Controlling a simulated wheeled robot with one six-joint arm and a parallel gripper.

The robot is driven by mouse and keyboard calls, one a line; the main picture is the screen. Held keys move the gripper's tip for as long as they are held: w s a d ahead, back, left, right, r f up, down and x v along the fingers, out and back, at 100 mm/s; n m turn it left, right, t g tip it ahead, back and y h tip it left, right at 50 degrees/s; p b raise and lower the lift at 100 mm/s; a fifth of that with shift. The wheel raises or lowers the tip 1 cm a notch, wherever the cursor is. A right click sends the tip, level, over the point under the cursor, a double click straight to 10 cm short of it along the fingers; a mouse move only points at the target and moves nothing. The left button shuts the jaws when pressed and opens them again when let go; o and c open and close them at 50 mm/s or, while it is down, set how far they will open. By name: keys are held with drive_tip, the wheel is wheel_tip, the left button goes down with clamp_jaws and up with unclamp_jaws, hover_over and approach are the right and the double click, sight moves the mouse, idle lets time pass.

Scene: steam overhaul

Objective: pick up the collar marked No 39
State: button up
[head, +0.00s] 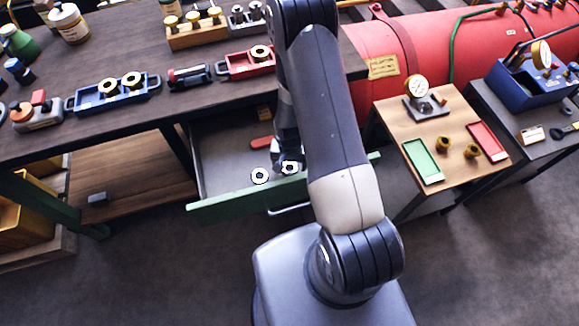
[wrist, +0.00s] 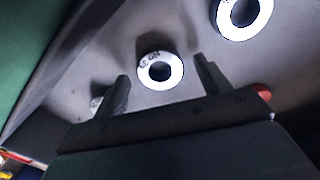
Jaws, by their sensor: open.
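The collar marked No 39 (wrist: 160,70) is a pale ring with a dark centre hole, lying flat in the open drawer. Its marking appears upside down in the wrist view. My gripper (wrist: 163,76) is open, with one finger showing on each side of this collar. I cannot tell its height above the collar. In the head view the collar (head: 291,168) shows partly below my gripper, which my arm mostly hides. A second pale collar (wrist: 245,14) lies beside it, cut by the top edge; its marking is not readable. It also shows in the head view (head: 260,176).
The drawer's green front (head: 235,204) is close to my gripper. A red object (head: 262,142) lies farther back in the drawer. The workbench (head: 130,122) overhangs the drawer. A side table with green (head: 423,160) and red trays stands to the right.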

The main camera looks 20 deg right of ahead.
drive_tip(key=shift+f, duration=0.5)
drive_tip(key=c, duration=1.2)
